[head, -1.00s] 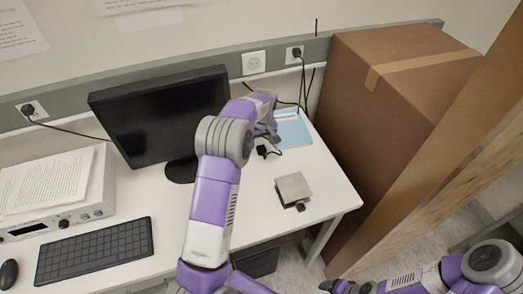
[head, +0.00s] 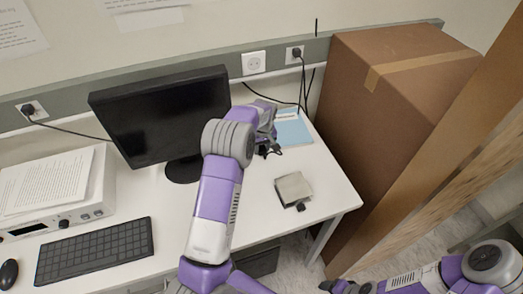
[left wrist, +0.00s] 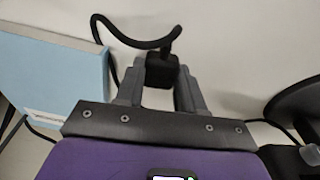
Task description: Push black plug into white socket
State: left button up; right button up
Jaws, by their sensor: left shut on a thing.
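The black plug (left wrist: 161,70) sits between the fingers of my left gripper (left wrist: 160,80) in the left wrist view, with its cable looping up and left. In the head view my left gripper (head: 270,147) is low over the white desk, at the front edge of the blue folder. It is shut on the plug, which is mostly hidden there. The empty white socket (head: 254,63) is on the grey wall strip, behind and above the gripper, well apart from the plug. My right gripper (head: 335,287) is at the bottom edge, away from the desk; its jaws are unclear.
Another socket (head: 296,52) to the right holds a black plug. A monitor (head: 160,112) stands left of my left arm. A blue folder (head: 293,130) and a small square box (head: 293,187) lie on the desk. A tall cardboard box (head: 375,130) stands to the right.

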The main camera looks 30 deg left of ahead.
aim_at(262, 149)
pick_arm(q)
notch_tip(262, 149, up, 10)
jog(key=shift+r, duration=0.1)
dwell(0.6)
